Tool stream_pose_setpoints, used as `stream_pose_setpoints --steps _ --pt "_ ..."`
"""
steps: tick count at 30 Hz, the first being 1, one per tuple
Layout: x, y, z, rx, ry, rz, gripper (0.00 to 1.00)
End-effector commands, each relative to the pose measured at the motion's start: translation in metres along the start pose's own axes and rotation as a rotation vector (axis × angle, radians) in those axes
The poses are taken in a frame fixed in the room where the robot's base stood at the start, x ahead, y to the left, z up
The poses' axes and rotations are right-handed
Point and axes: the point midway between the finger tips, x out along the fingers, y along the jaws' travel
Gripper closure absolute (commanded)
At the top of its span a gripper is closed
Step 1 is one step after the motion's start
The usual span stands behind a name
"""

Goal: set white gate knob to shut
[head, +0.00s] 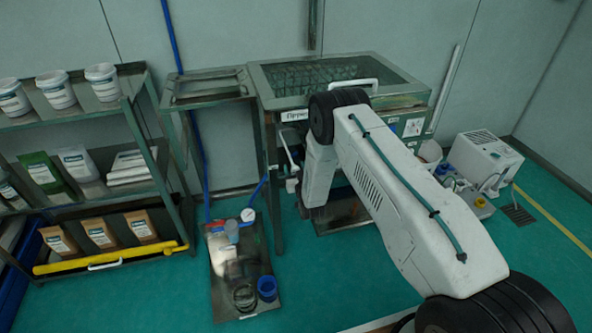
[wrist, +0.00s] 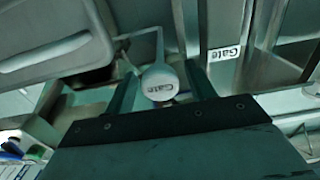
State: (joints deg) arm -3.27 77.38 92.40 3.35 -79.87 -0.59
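The white gate knob (wrist: 160,82), a rounded white end on a thin bent rod, is marked "Gate" and shows in the middle of the wrist view. My gripper (wrist: 160,72) has its two dark fingers apart, one on each side of the knob. Narrow gaps seem to show between the knob and both fingers, so it does not look gripped. A second "Gate" label (wrist: 226,52) is on the metal frame to the right of the knob. In the head view my arm hides the gripper's fingers.
The sieve machine (head: 400,100) with its mesh top stands behind my arm. A shelf rack (head: 75,125) with tubs and bags is at the left. A metal plate (head: 225,290) with cups and a gauge lies on the floor. A white device (head: 485,160) stands at the right.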

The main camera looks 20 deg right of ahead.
Motion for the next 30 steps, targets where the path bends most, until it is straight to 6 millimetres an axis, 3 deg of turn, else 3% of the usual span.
stream_pose_setpoints --steps 5,12,18,30 --pt "-0.011 0.000 0.001 0.000 -0.002 0.000 0.45" --pt "-0.052 0.000 0.001 0.000 -0.003 0.000 0.45" --pt "-0.074 0.001 0.001 0.000 -0.002 0.001 0.45" --pt "-0.077 0.001 0.000 0.000 0.000 0.001 0.45"
